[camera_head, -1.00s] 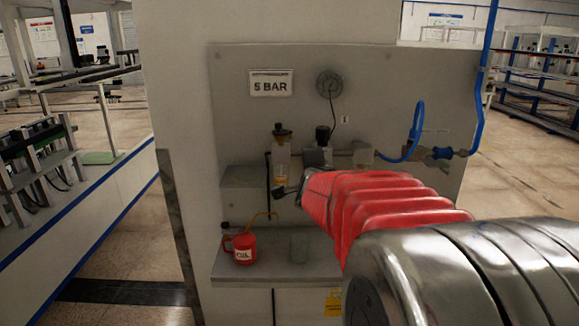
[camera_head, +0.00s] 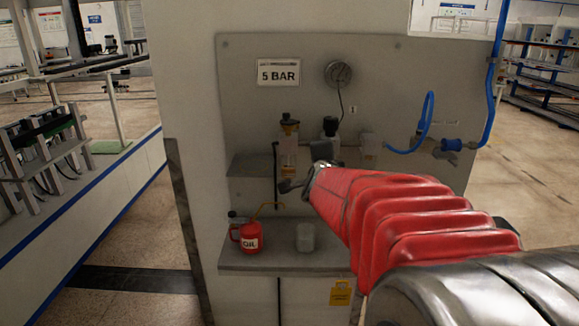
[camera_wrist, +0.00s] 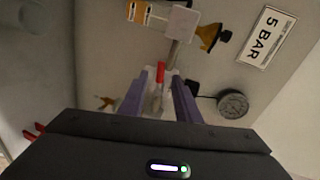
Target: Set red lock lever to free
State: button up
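A small red lever (camera_wrist: 160,72) shows in the wrist view, ahead of my gripper and between the lines of its two purple-grey fingers. A pale, shiny part lies just below it in the picture. My gripper (camera_wrist: 160,88) is open, with a gap between the fingers. I cannot tell whether the fingers touch the lever. In the head view my gripper (camera_head: 291,186) is a small dark shape in front of the panel, at the end of my red-sleeved arm. The lever cannot be made out there, and its set position cannot be read.
A grey panel carries a "5 BAR" sign (camera_head: 278,72), a round gauge (camera_head: 338,74), an amber-bottomed unit (camera_head: 288,145) and a blue hose (camera_head: 424,125). A red oil can (camera_head: 249,237) and a grey cup (camera_head: 305,237) stand on the shelf (camera_head: 270,262) below.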

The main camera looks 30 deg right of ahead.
jog(key=v, duration=1.1)
jog(key=shift+w+f, duration=0.1)
dwell(0.5)
jog(key=s+a+f+n+g+y, duration=0.1)
jog(key=a+f+n+g+y, duration=0.1)
jog(key=a+f+n+y, duration=0.75)
jog(key=s+a+f+n+g, duration=0.2)
jog(key=s+a+f+n, duration=0.1)
jog(key=s+a+n, duration=0.3)
jog(key=s+a+f+n+g, duration=0.2)
jog(key=s+a+f+n, duration=0.1)
jog(key=s+a+n, duration=0.4)
jog(key=shift+s+a+f+n+g, duration=0.35)
jog(key=shift+a+n, duration=0.3)
jog(key=shift+a, duration=1.25)
